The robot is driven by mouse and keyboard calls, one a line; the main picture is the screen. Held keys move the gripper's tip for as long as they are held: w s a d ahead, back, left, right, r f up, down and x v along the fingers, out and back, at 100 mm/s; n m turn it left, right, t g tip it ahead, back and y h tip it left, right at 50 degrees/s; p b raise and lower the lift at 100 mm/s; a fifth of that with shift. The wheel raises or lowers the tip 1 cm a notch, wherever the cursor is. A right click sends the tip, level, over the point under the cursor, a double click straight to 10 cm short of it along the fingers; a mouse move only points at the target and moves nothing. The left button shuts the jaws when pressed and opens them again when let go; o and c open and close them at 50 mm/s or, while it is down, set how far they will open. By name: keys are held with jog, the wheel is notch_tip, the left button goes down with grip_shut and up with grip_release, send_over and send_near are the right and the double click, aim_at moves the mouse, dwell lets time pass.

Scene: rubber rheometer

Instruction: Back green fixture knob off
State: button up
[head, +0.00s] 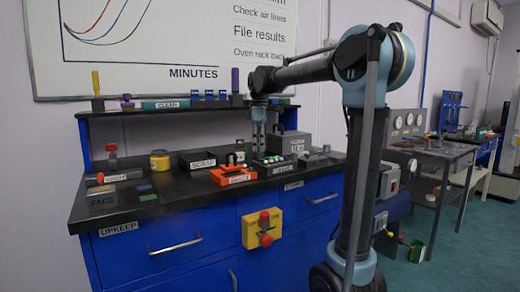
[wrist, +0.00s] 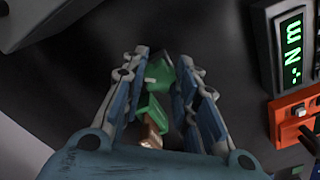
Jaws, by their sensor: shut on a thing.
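The green fixture (wrist: 152,106) shows between my fingers in the wrist view, with a second green piece (wrist: 162,74) with a pale pin just beyond it. A brown, copper-coloured part (wrist: 151,135) sits at its near end. My gripper (wrist: 163,62) has one blue-grey finger on each side and is shut on the green knob; the exact contact is partly hidden by the fingers. In the head view, my gripper (head: 258,148) points straight down over the black bench, behind the orange unit. The fixture is too small to make out clearly there.
An orange unit (head: 233,176) stands close in front of my gripper; it also shows in the wrist view (wrist: 297,121) beside a green-lit display (wrist: 292,50). A grey box (head: 290,144) stands close to the right. A shelf (head: 180,110) with tools runs behind.

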jog(key=n, duration=0.4)
dwell(0.3)
jog(key=n, duration=0.4)
jog(key=shift+w+n, duration=0.1)
jog(key=shift+n, duration=0.2)
jog(key=o, duration=0.9)
